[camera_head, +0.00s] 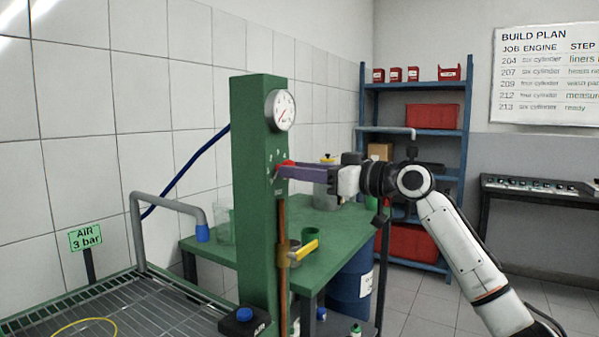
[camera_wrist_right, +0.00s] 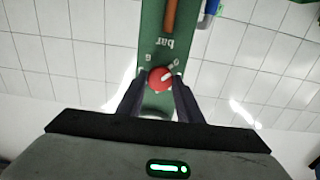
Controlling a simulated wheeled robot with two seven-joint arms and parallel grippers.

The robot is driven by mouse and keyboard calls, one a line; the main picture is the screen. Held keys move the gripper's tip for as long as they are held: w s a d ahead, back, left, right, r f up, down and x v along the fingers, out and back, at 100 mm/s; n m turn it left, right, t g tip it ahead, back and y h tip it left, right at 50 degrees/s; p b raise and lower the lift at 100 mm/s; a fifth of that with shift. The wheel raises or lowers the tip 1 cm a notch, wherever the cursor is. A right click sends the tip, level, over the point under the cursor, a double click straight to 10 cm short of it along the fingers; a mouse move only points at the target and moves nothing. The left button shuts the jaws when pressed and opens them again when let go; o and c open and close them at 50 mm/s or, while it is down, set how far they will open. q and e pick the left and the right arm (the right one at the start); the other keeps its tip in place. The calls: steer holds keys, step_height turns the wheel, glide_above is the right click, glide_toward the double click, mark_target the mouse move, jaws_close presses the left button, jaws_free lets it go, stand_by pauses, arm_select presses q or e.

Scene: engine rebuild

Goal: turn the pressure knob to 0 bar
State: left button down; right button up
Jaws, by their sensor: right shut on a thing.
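The red pressure knob (camera_head: 287,164) sits on the face of a green column (camera_head: 256,190), below a round white gauge (camera_head: 281,110). In the right wrist view the knob (camera_wrist_right: 158,80) lies between the two dark fingers of my right gripper (camera_wrist_right: 160,84). A white pointer line on the knob slants to the upper right in that view, towards a small mark on the panel. My left gripper is out of view.
A yellow-handled lever (camera_head: 303,252) and a copper-coloured pipe (camera_head: 282,230) are on the column below my gripper. A green table (camera_head: 335,225) with jars stands behind. A grated tray (camera_head: 150,310) and a grey pipe (camera_head: 170,203) are at the left.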

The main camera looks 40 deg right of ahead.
steer(key=shift+f, duration=0.25)
steer(key=o, duration=0.9)
steer(key=shift+o, duration=0.7)
steer(key=shift+r, duration=0.1)
steer(key=b+v, duration=0.3)
steer(key=v, duration=0.7)
